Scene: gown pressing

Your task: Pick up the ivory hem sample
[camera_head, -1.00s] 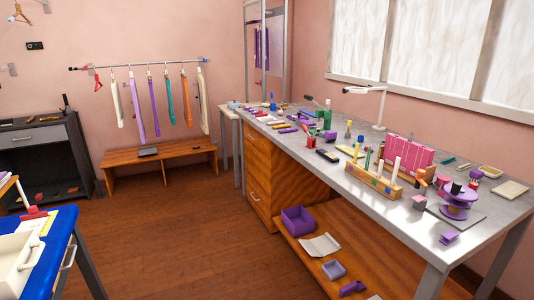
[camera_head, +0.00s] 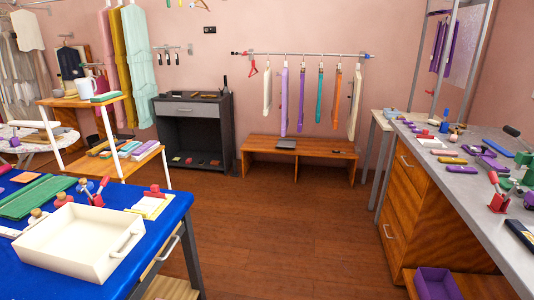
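No piece in view can be surely told as the ivory hem sample. An ivory strip (camera_head: 267,88) hangs at the left of the wall rail (camera_head: 300,54), beside lavender, purple, teal and orange strips. Another ivory piece (camera_head: 354,104) hangs at the rail's right end. Small pale pieces also lie on the blue table, too small to identify. Neither of my grippers is in view.
A blue-topped table (camera_head: 150,241) with a cream tray (camera_head: 50,262) stands at front left. A grey-topped workbench (camera_head: 470,222) with many small items runs along the right. A wooden bench (camera_head: 262,142) stands below the rail. The wooden floor (camera_head: 285,225) between is clear.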

